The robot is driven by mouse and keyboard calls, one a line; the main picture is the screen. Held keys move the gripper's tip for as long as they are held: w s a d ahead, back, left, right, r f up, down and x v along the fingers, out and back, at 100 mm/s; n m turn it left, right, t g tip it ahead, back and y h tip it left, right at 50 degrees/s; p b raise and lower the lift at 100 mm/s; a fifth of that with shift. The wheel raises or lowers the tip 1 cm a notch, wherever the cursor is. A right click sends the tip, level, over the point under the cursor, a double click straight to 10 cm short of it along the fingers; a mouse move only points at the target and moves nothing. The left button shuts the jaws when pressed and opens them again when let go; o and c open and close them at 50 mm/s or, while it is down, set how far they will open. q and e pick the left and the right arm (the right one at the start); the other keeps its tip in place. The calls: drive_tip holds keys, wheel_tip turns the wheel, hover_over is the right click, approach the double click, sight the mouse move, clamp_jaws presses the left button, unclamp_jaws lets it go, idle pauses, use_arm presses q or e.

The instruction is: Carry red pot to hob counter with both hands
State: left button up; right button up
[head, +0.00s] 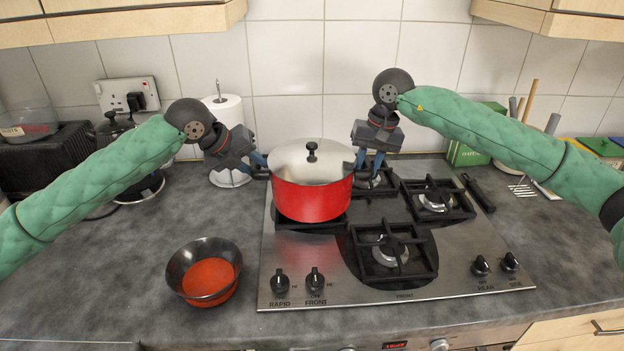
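The red pot (311,195), with a steel lid and black knob, is upright at the rear left burner of the hob (467,254). I cannot tell whether it rests on the grate or hangs just above it. My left gripper (259,160) is at the pot's left handle (261,174). My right gripper (369,161) points down at the right handle, its two blue fingertips a little apart. The fingertips overlap the handles in this view, so whether either grips is unclear.
A dark bowl with a red-orange inside (207,272) stands on the counter (110,270) left of the hob. A paper towel roll (226,112) stands behind my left gripper. A green box (468,152) and utensils are at the back right. Wall cupboards hang above.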

use_arm(q)
clamp_jaws()
use_arm(e)
clamp_jaws()
idle(0.9)
use_arm(q)
drive_tip(key=shift+w+r, duration=0.1)
drive_tip(key=shift+r, duration=0.05)
use_arm(e)
drive_tip(key=shift+w+r, duration=0.1)
drive_tip(key=shift+r, duration=0.05)
